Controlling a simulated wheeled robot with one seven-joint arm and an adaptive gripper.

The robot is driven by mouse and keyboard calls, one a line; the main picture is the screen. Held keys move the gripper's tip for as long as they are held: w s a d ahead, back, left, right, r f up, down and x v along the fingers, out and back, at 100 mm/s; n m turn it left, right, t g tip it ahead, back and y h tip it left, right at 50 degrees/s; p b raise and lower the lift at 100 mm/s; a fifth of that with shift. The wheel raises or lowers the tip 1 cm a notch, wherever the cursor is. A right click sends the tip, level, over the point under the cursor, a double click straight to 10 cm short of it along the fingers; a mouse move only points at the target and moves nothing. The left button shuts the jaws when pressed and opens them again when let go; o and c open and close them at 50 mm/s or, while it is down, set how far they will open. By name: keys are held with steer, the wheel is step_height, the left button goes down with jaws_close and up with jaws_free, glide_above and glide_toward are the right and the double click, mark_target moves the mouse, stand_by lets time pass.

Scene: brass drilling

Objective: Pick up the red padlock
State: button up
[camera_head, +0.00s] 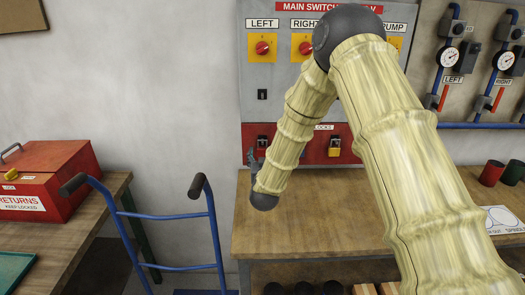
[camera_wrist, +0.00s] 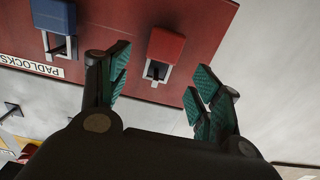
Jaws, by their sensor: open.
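The red padlock (camera_wrist: 166,46) hangs on the red board in the wrist view, with its metal hook or shackle below it in the picture. In the head view the red padlock (camera_head: 263,141) is small against the board, just above my gripper. My gripper (camera_wrist: 160,63) is open and empty, its green-padded fingers on either side of the padlock in the picture and apart from it. In the head view my gripper (camera_head: 252,158) shows only partly, beside my arm's end.
A blue padlock (camera_wrist: 55,15) hangs left of the red one in the wrist view. A yellow padlock (camera_head: 335,148) hangs farther right on the red padlock board (camera_head: 346,160). A wooden bench (camera_head: 300,218) runs below, its left top clear. A blue hand truck (camera_head: 170,214) stands left.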

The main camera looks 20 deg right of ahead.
mark_target(262, 149)
steer(key=shift+w+d+r+p, duration=0.15)
steer(key=shift+w+r+p, duration=0.05)
steer(key=shift+r+p, duration=0.1)
steer(key=shift+p+x, duration=1.1)
steer(key=shift+x, duration=1.05)
steer(key=shift+f, duration=0.2)
steer(key=shift+w, duration=0.1)
steer(key=c, duration=1.2)
